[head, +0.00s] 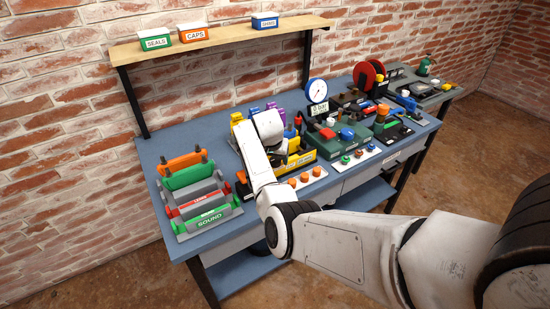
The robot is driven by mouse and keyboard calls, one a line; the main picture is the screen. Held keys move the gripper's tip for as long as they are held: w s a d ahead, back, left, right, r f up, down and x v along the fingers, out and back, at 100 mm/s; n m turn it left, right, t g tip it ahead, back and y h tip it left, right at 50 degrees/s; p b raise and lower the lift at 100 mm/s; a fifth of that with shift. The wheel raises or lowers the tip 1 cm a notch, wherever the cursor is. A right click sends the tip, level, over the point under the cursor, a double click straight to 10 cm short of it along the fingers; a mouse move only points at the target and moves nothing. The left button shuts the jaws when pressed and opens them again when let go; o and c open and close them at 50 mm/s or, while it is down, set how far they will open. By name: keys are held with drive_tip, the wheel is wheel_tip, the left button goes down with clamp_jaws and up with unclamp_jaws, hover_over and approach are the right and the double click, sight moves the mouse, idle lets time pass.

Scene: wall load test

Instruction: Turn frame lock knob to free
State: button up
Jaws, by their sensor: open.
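My arm reaches in from the lower right and bends over the workbench (190,140). My gripper (278,158) points down over the yellow fixture (302,158) left of the bench's middle. It is small, dark and partly covered by my own white arm links; I see nothing held in it. I cannot tell which part is the frame lock knob. A green unit (322,149) to the right carries a red knob (327,133) and a blue knob (347,134). Whether my gripper touches the yellow fixture cannot be told.
A round gauge (317,91) stands behind the green unit. A rack of coloured bars (195,195) is at bench left. Orange knobs (304,177) sit on a white strip at the front edge. A wooden shelf (215,40) with labelled boxes hangs above, against the brick wall.

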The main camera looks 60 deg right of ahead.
drive_tip(key=c, duration=1.1)
drive_tip(key=shift+o, duration=0.2)
